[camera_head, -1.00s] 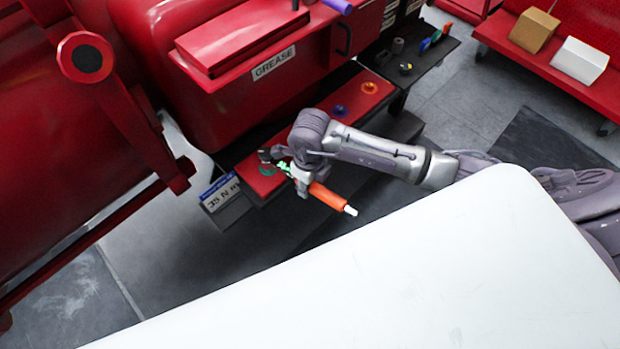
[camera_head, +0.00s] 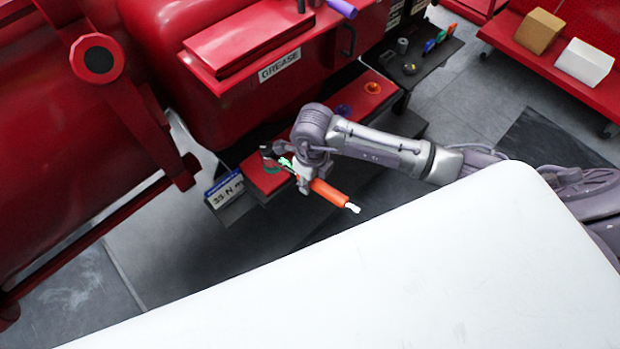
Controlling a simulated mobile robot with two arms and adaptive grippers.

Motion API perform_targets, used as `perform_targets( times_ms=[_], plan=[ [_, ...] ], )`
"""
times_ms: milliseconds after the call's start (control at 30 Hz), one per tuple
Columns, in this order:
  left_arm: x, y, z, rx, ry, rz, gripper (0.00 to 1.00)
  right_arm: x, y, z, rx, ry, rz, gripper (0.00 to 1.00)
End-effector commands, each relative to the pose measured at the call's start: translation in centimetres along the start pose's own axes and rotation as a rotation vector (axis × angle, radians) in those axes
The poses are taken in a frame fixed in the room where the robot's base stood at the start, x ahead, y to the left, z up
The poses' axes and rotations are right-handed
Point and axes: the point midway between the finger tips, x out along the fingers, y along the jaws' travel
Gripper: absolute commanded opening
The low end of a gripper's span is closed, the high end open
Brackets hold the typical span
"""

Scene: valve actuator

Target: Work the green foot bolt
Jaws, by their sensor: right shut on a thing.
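The green foot bolt (camera_head: 272,169) shows as a small green ring on the near left end of the red foot plate (camera_head: 258,183). My right gripper (camera_head: 296,176) is shut on an orange-handled tool (camera_head: 331,194) with a white tip pointing to the lower right. The tool's other end, with a green part (camera_head: 285,162) and a dark head (camera_head: 267,151), lies over or beside the green bolt. I cannot tell whether the head touches the bolt. My left gripper is not in view.
A purple bolt (camera_head: 343,110) and an orange bolt (camera_head: 373,88) sit farther along the red plate. The red machine with a GREASE label (camera_head: 280,65) rises behind. A dark shelf (camera_head: 434,62) holds small coloured items. A white surface (camera_head: 380,270) fills the foreground.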

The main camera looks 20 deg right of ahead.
Motion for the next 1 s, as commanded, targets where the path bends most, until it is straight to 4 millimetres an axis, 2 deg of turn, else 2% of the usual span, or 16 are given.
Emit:
perform_targets(
  times_ms=[700,1000],
  plan=[
    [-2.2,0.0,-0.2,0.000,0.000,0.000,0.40,-3.0,-0.1,0.2,0.002,-0.004,-0.004,0.00],
    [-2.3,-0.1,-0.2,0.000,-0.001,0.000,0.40,-3.1,-0.1,0.2,0.002,-0.003,-0.003,0.00]
  ],
)
